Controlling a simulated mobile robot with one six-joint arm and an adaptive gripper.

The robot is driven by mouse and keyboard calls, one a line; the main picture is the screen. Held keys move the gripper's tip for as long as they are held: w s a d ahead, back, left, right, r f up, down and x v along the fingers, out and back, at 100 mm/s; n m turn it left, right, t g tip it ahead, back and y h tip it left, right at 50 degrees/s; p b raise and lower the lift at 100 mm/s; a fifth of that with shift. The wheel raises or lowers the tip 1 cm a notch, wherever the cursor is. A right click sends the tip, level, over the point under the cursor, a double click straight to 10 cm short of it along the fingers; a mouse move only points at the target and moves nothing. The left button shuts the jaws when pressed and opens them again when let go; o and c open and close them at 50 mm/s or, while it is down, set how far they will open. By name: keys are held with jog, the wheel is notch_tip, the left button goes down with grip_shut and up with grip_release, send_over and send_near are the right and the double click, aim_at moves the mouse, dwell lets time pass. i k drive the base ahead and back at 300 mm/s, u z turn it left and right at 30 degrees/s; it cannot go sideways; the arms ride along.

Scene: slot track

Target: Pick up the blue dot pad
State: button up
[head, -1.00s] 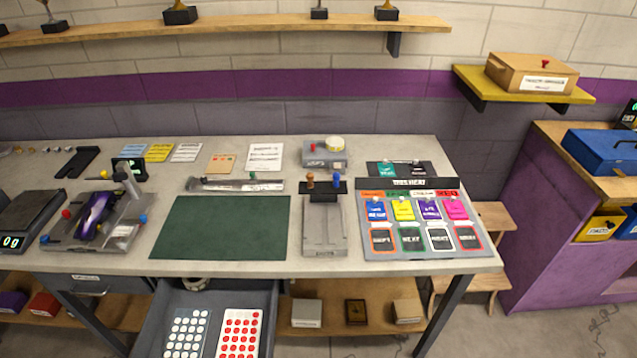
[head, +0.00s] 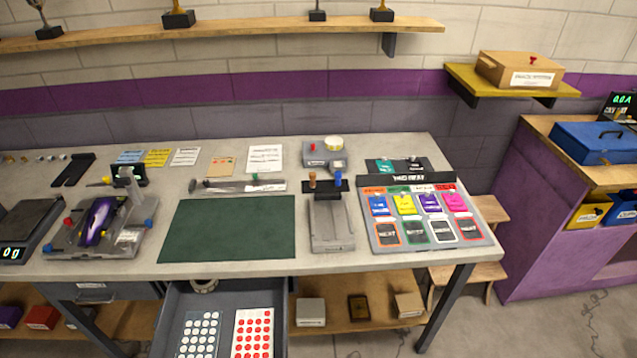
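Two dot pads lie side by side in the open grey drawer (head: 262,306) under the bench. The left pad (head: 199,336) has rows of white dots on a grey-blue sheet. The right pad (head: 253,334) is white with rows of red dots. No pad with plainly blue dots shows. The bottom of the picture cuts off the near ends of both pads. My gripper is not in view.
A roll of tape (head: 204,285) lies at the back of the drawer. The bench top (head: 325,265) with a green mat (head: 228,227) overhangs the drawer's back. A lower shelf (head: 385,285) with small boxes is to the right.

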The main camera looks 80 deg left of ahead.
aim_at(337, 174)
jog(key=u, duration=2.25)
jog(key=i, duration=1.05)
jog(key=u, duration=0.05)
